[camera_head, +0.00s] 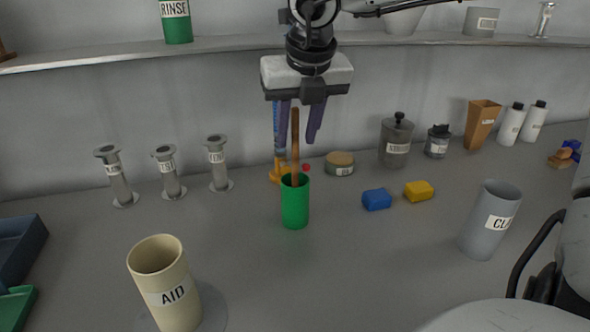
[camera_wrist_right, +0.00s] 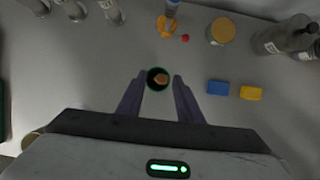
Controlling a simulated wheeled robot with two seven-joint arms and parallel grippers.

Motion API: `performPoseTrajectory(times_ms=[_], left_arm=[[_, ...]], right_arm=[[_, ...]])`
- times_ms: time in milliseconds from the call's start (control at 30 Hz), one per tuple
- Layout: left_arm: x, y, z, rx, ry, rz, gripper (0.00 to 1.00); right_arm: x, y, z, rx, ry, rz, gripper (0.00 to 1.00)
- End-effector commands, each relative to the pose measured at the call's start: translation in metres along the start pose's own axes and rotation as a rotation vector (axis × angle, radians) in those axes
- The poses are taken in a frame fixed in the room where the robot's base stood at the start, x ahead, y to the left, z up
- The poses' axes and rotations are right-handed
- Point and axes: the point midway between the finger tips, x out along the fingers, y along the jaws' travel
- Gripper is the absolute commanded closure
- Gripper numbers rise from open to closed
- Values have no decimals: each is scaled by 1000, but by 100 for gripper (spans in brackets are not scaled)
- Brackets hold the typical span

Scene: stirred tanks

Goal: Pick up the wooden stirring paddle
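The wooden stirring paddle (camera_head: 295,148) stands nearly upright in a green cup (camera_head: 295,207), its lower end hidden inside. In the right wrist view the paddle's end (camera_wrist_right: 161,79) shows inside the cup's dark round mouth (camera_wrist_right: 151,85). My right gripper (camera_head: 299,138) points down from above with its purple fingers apart. The paddle's upper part appears between the fingers, with a gap on each side. In the right wrist view the open fingertips (camera_wrist_right: 158,84) lie on either side of the cup and paddle. My left gripper is not in view.
An orange-based blue item (camera_head: 277,170), a red ball (camera_head: 306,167) and a lidded jar (camera_head: 340,163) stand just behind the cup. Blue (camera_head: 377,199) and yellow (camera_head: 419,190) blocks lie right. A cream AID cup (camera_head: 172,285) stands front left, a grey cup (camera_head: 490,220) right.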

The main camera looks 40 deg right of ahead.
Motion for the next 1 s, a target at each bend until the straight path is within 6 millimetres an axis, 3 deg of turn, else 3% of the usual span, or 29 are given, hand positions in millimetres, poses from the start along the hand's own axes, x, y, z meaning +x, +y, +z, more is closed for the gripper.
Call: performPoseTrajectory(times_ms=[200,433,633,1000], left_arm=[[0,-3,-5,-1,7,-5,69],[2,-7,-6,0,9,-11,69],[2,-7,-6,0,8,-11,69],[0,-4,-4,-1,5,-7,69]], right_arm=[[24,0,-1,1,3,2,67],[25,0,-1,1,1,2,67],[25,0,-1,1,1,2,100],[22,1,1,1,-1,2,100]])
